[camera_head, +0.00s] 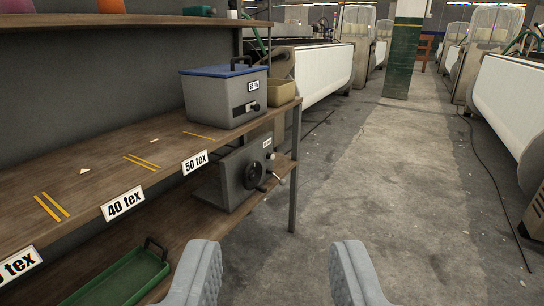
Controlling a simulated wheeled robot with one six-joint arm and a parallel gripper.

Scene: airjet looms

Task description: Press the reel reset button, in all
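My gripper (275,275) shows at the bottom of the camera_head view. Its two grey fingers are wide apart with nothing between them, only floor. No reel reset button can be made out in this view. The looms (318,75) stand farther back, with white cloth rolls along their sides. Another loom (508,95) is at the right edge. They are too far and small for any buttons to be told apart.
A wooden shelf (95,185) on the left holds a grey box with a blue lid (222,95). Below are a device with a handwheel (240,175) and a green tray (118,280). A green and white pillar (403,50) stands behind. The aisle floor (385,170) is clear.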

